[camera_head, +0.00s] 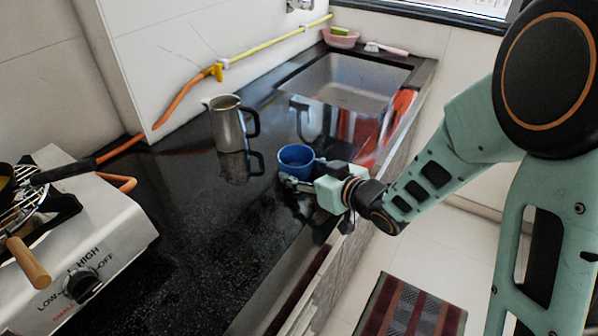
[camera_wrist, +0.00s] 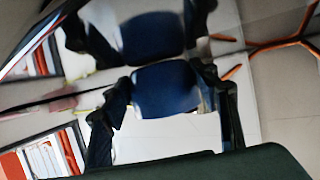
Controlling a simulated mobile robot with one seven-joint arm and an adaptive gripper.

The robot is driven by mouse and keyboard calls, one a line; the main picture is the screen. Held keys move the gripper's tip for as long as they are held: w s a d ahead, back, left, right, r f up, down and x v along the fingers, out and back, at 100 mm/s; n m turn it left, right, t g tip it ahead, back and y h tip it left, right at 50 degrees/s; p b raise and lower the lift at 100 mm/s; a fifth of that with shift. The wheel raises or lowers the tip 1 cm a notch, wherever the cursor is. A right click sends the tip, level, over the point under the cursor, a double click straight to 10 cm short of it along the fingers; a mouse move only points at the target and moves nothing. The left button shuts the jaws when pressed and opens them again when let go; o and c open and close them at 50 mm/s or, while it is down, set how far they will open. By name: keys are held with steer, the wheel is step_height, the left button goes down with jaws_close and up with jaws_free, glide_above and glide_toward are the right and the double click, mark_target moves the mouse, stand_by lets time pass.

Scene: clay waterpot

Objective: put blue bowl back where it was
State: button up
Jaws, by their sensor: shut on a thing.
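The blue bowl (camera_head: 296,160) is at the right edge of the black counter in the head view, its opening facing up. It also shows in the wrist view (camera_wrist: 165,90), between my two dark fingers. My gripper (camera_head: 298,182) is shut on the bowl from the near right side. In the wrist view my gripper (camera_wrist: 163,82) has one finger on each side of it. A mirrored bowl and fingers show just above in that view, in the glossy counter. I cannot tell whether the bowl touches the counter.
A metal pitcher (camera_head: 228,126) stands left of and behind the bowl. A sink (camera_head: 350,80) lies behind, with a pink basin (camera_head: 341,39) beyond it. A gas stove (camera_head: 75,260) is at left. The near middle counter (camera_head: 190,255) is clear.

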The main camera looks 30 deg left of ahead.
steer(key=shift+f, duration=0.15)
steer(key=o, duration=1.2)
steer(key=shift+o, duration=0.2)
steer(key=shift+r, duration=0.3)
steer(key=p+v, duration=0.2)
steer(key=v, duration=1)
steer(key=shift+d+f, duration=0.1)
steer(key=shift+f, duration=0.1)
